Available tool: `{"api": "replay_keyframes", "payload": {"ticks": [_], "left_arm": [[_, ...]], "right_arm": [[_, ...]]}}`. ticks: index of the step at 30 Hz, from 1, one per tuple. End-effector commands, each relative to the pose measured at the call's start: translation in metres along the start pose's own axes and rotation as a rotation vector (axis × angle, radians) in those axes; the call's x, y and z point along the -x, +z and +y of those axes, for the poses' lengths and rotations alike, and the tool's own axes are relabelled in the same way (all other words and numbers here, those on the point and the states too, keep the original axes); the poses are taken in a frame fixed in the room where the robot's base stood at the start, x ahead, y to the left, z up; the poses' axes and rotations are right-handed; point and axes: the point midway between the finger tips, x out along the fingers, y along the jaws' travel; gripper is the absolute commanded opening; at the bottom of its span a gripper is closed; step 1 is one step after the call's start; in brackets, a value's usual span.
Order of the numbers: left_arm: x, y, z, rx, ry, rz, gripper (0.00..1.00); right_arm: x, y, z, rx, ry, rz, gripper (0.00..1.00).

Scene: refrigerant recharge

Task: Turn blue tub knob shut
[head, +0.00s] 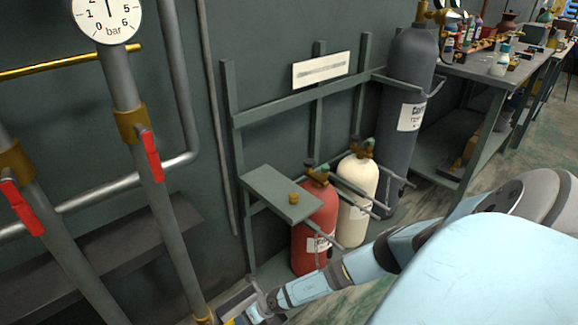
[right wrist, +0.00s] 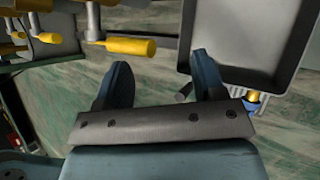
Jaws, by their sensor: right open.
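In the right wrist view a small blue and brass fitting (right wrist: 252,98), possibly the knob, shows beside my right finger, at the edge of a grey tub (right wrist: 245,80). It is partly hidden by the gripper's grey plate. My right gripper (right wrist: 160,65) is open with nothing between its fingers; green floor shows between them. In the head view my right arm reaches down to the bottom edge, where the gripper (head: 252,312) is small and partly cut off beside the tub (head: 238,298). I cannot make out the knob there. My left gripper is out of view.
Yellow-handled levers (right wrist: 130,46) lie ahead of the left finger. A red cylinder (head: 314,228), a cream cylinder (head: 355,205) and a tall grey cylinder (head: 405,85) stand in a rack. Pipes with red levers (head: 150,157) are at left, a workbench (head: 478,72) at right.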

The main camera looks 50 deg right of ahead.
Motion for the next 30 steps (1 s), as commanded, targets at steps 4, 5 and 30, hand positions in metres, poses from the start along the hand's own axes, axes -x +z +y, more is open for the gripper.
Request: {"api": "replay_keyframes", "payload": {"ticks": [4, 5, 30], "left_arm": [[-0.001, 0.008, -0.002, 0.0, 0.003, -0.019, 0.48], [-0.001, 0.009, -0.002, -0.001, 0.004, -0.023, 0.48], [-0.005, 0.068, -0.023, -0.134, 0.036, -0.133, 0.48]], "right_arm": [[0.009, -0.045, -0.024, -0.03, -0.056, 0.266, 0.63], [0.013, -0.053, -0.032, -0.039, -0.088, 0.318, 0.63], [-0.015, -0.139, -0.135, -0.105, -0.467, 0.565, 0.63]]}}
